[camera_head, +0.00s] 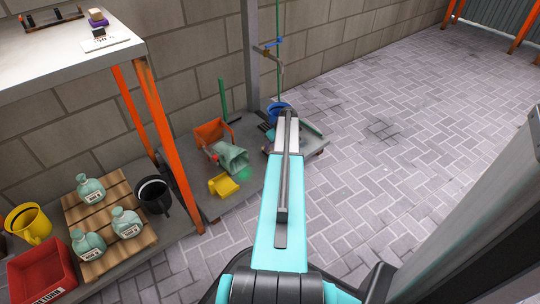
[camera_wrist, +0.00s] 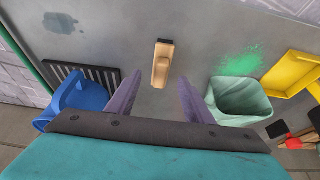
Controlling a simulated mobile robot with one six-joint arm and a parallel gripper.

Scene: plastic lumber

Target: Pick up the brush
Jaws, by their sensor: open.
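A small tan wooden piece with a dark top edge (camera_wrist: 162,64), which looks like the brush, lies on the grey platform in the wrist view. It sits ahead of and between the fingertips. My gripper (camera_wrist: 161,80) is open, with its two purple fingers apart and nothing held between them. Whether the fingers are level with the brush or above it I cannot tell. In the head view my arm hides the brush and the gripper.
A blue bucket (camera_wrist: 78,100) and dark grate (camera_wrist: 95,75) are left of the brush. A pale green bin (camera_wrist: 240,98) and yellow container (camera_wrist: 291,73) are right. In the head view, an orange crate (camera_head: 214,130) and orange-legged table (camera_head: 165,140) stand left; paving at right is clear.

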